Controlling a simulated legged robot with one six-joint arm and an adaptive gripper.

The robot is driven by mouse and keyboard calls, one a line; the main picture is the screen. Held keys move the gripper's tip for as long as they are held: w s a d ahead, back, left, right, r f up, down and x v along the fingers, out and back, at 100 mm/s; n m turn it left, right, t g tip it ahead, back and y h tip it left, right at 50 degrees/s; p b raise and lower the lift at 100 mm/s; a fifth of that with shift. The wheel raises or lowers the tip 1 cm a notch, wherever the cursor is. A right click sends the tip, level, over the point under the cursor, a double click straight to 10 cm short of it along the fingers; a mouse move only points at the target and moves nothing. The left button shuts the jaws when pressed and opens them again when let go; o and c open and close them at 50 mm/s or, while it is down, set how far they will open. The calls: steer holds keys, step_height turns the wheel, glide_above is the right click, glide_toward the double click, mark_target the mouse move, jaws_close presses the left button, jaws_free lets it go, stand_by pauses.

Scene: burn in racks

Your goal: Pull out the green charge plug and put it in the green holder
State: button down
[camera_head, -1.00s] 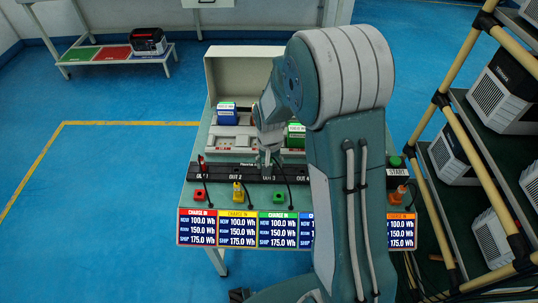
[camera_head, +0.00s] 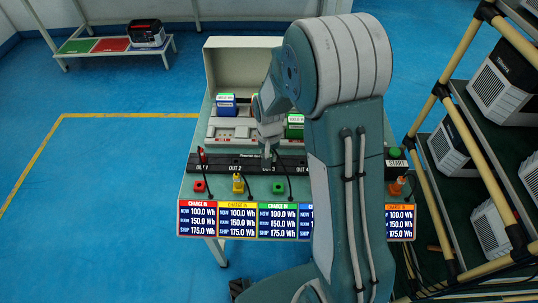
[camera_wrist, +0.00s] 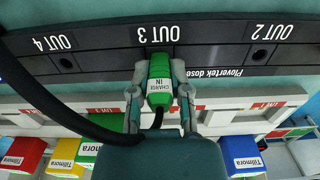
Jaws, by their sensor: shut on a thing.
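The green charge plug (camera_wrist: 159,84), labelled CHARGE IN, is at the OUT 3 socket of the black outlet strip (camera_wrist: 213,60) in the wrist view. My gripper (camera_wrist: 160,95) is shut on it, one finger on each side. Its tip meets the strip, but I cannot tell how deep it sits. In the head view my gripper (camera_head: 267,152) is over the strip, partly hidden by my arm, and the plug cannot be made out. The green holder (camera_head: 278,187) stands at the table's front, above the green CHARGE IN panel (camera_head: 277,219). A black cable runs down towards it.
A red holder (camera_head: 199,186) and a yellow plug (camera_head: 238,183) in its holder stand left of the green one. An orange plug (camera_head: 397,187) stands at the right. Blue (camera_head: 226,105) and green (camera_head: 295,126) packs sit behind the strip. A tall rack (camera_head: 458,130) is at right.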

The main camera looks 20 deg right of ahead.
steer(key=shift+r, duration=0.85)
stand_by(1.0)
steer(key=shift+r, duration=0.95)
